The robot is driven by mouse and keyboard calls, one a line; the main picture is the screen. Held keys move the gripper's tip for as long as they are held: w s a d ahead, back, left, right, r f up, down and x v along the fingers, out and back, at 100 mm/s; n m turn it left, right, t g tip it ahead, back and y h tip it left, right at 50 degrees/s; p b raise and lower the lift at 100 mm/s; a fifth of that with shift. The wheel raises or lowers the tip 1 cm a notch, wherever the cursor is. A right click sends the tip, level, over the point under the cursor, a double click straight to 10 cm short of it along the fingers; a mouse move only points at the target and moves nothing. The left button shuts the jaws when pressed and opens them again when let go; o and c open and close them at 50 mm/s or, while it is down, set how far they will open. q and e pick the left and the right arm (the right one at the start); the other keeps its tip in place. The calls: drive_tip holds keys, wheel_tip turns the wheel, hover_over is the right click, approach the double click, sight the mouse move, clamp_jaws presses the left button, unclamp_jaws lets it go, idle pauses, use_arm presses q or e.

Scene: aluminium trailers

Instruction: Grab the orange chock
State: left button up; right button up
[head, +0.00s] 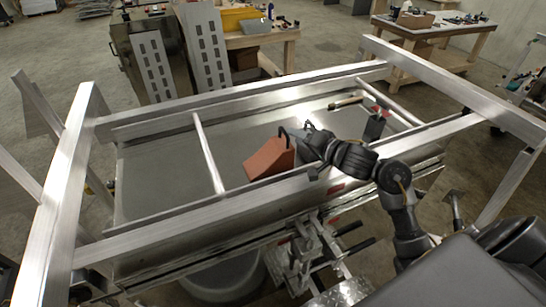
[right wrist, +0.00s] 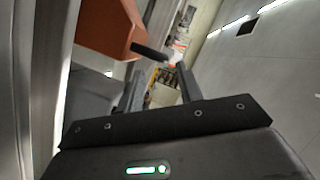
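The orange chock (head: 270,161) is inside the aluminium trailer, close to its near side wall. A dark handle (head: 284,136) sticks up from it. My right gripper (head: 301,134) is just right of the chock, beside the handle. In the right wrist view the chock (right wrist: 108,28) is at upper left, and its black handle (right wrist: 150,52) reaches across in front of the fingertips. The right gripper's fingers (right wrist: 160,72) stand apart, with the handle's end near the gap. I cannot tell whether the handle lies between them. My left gripper is not in view.
The trailer (head: 160,172) has raised metal rails and crossbars around its bed. A tool with a light handle (head: 346,102) and a dark block with red (head: 376,124) lie to the right in it. Workbenches (head: 432,30) stand behind. The bed's left part is clear.

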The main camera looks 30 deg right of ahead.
drive_tip(key=x, duration=0.2)
drive_tip(key=r+p+x, duration=0.1)
drive_tip(key=x, duration=0.1)
drive_tip(key=shift+w+a, duration=0.1)
drive_tip(key=shift+w, duration=0.25)
drive_tip(key=shift+w+a+f, duration=0.1)
drive_tip(key=shift+w+f, duration=0.1)
drive_tip(key=shift+w, duration=0.1)
drive_tip(key=shift+s, duration=0.15)
drive_tip(key=shift+c, duration=0.4)
clamp_jaws()
drive_tip(key=shift+r, duration=0.1)
